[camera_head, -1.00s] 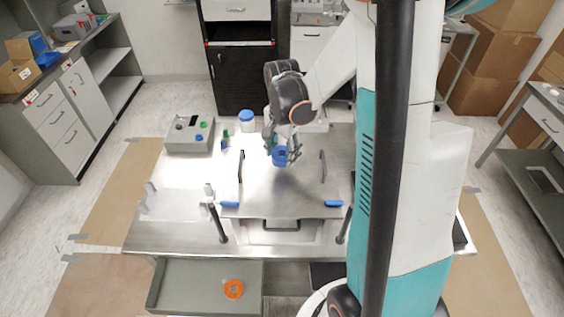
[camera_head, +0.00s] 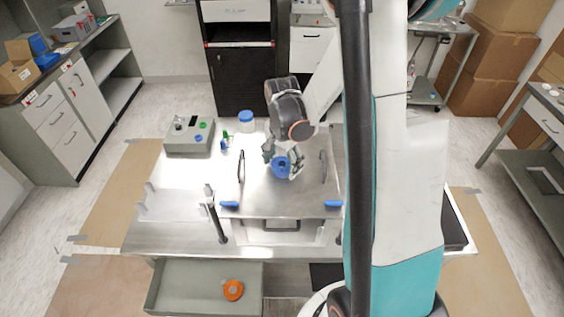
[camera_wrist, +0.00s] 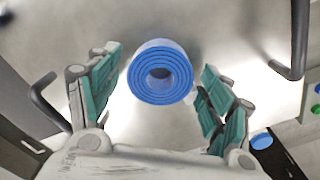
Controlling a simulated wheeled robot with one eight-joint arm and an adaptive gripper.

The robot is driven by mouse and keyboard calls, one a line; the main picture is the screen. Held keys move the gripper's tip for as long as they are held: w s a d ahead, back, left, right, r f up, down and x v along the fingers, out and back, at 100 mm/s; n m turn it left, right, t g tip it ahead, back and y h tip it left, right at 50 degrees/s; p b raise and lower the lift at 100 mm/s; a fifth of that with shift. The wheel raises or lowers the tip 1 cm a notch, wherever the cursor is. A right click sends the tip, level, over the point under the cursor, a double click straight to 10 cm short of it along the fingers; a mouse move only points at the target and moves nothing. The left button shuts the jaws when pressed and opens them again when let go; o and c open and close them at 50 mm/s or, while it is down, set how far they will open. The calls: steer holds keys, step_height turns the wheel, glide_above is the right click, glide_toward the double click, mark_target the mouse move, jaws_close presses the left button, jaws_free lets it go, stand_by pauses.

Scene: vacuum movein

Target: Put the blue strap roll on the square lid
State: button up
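The blue strap roll (camera_head: 281,167) sits on the bare metal top of the square lid (camera_head: 268,196), between the lid's two dark handles. In the wrist view the roll (camera_wrist: 160,72) shows its spiral end and dark centre hole. My gripper (camera_head: 282,160) is open above the lid with its fingers on either side of the roll. In the wrist view the teal pads of my gripper (camera_wrist: 158,85) stand apart from the roll, with a gap at the left and a smaller one at the right.
Dark upright handles (camera_head: 241,167) and (camera_head: 323,166) flank the roll. Blue clips (camera_head: 229,204) and (camera_head: 334,204) lie at the lid's front edge. A grey control box (camera_head: 189,136) and a blue-capped jar (camera_head: 246,121) stand behind left. An orange roll (camera_head: 233,290) lies in the lower tray.

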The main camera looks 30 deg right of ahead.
mark_target(281, 164)
steer(key=shift+r, duration=0.1)
step_height(281, 164, up, 12)
steer(key=p, duration=0.1)
stand_by(0.6)
stand_by(0.5)
